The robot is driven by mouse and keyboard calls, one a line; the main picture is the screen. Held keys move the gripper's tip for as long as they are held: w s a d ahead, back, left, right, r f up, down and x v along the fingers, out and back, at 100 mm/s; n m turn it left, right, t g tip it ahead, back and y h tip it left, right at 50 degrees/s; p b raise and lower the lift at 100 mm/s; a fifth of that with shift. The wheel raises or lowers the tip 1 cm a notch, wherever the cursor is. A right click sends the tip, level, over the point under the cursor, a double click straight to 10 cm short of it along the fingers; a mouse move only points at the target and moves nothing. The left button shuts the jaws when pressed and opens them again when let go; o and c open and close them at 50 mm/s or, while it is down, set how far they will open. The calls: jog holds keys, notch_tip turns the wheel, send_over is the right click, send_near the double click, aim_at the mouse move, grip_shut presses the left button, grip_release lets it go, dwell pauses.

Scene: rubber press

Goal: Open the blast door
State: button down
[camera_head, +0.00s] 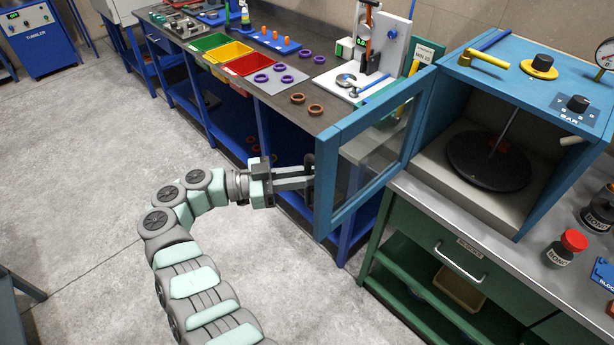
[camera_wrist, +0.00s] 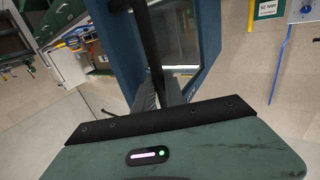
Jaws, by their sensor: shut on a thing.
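The blast door (camera_head: 376,150) is a blue frame with a clear window. It stands swung well out from the blue blast cabinet (camera_head: 435,110), whose inside is exposed and holds a dark round plate (camera_head: 489,161). My gripper (camera_head: 308,178) is at the outer edge of the door, shut on its dark handle. In the wrist view the handle (camera_wrist: 151,50) is a dark bar running up from my gripper (camera_wrist: 160,98), with the blue door frame (camera_wrist: 206,45) and its window behind it. The fingertips are partly hidden.
A bench (camera_head: 300,95) with red, yellow and green bins and rings stands behind the door. A green cabinet (camera_head: 440,262) with a drawer is below the blast cabinet. A red-capped jar (camera_head: 565,248) stands on its top.

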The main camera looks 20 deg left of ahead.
jog(key=shift+f, duration=0.15)
jog(key=c, duration=1.6)
grip_release()
jog(key=shift+w+d, duration=0.1)
jog(key=shift+d, duration=0.1)
jog(key=shift+o, duration=1)
jog(key=shift+a, duration=0.1)
jog(key=shift+a, duration=0.1)
jog(key=b+v, duration=0.1)
jog(key=v, duration=0.9)
jog(key=shift+s+a, duration=0.2)
jog(key=shift+s, duration=0.1)
